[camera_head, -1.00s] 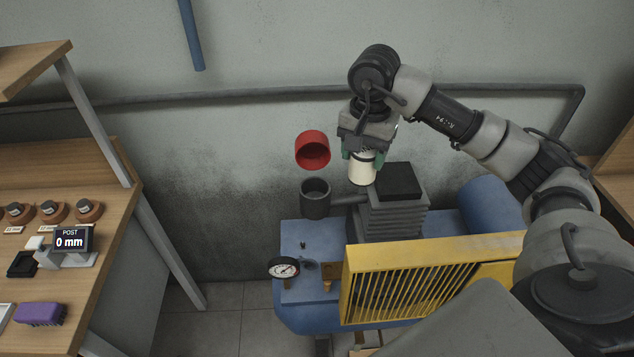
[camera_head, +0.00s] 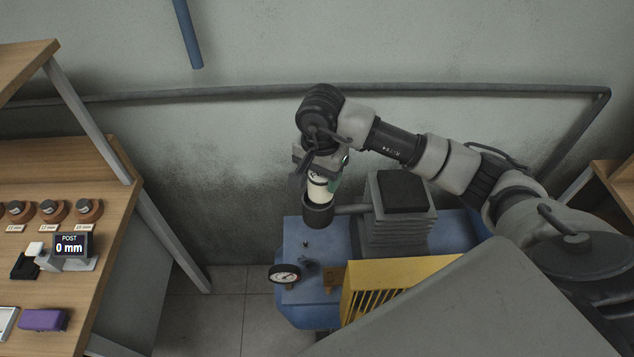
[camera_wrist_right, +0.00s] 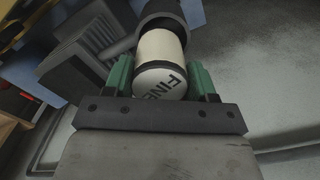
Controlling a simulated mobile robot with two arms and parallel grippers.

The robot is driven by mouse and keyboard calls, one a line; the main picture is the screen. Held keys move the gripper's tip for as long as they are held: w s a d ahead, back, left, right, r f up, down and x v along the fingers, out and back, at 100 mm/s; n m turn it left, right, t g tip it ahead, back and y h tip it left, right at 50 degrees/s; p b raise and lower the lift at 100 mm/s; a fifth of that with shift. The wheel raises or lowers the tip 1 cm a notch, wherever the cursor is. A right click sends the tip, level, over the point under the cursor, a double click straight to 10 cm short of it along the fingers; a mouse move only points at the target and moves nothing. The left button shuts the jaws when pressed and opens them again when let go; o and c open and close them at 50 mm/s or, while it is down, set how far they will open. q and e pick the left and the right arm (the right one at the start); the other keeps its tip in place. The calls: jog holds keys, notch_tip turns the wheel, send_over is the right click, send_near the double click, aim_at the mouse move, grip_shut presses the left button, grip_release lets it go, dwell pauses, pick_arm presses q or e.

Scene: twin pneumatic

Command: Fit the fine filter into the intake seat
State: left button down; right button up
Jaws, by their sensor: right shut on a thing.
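The fine filter (camera_head: 317,189) is a cream cylinder with dark bands. In the right wrist view the filter (camera_wrist_right: 161,50) shows a white end cap lettered "FINE". My right gripper (camera_head: 320,176) is shut on it, with green fingers on either side. The intake seat (camera_head: 318,215) is a dark open cup on the compressor. The filter's lower end is at the cup's mouth; in the right wrist view its far end meets the dark cup (camera_wrist_right: 163,14). How deep it sits inside is hidden. My left gripper is not in view.
The finned compressor block (camera_head: 400,220) stands just right of the seat, above a blue tank (camera_head: 310,240) with a pressure gauge (camera_head: 285,274). A yellow slatted guard (camera_head: 385,285) is in front. A wooden bench (camera_head: 75,270) stands left.

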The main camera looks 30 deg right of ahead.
aim_at(317, 192)
jog(key=shift+a+f, duration=0.4)
jog(key=shift+f, duration=0.1)
notch_tip(317, 192, down, 3)
jog(key=shift+f+p, duration=0.1)
jog(key=shift+p, duration=0.85)
jog(key=shift+f, duration=0.15)
jog(key=shift+f+b, duration=0.2)
jog(key=shift+b, duration=0.15)
jog(key=o, duration=0.9)
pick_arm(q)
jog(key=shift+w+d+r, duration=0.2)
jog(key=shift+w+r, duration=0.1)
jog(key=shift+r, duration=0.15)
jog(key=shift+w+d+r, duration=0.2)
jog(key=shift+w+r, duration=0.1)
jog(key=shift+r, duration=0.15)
pick_arm(e)
jog(key=shift+o, duration=0.2)
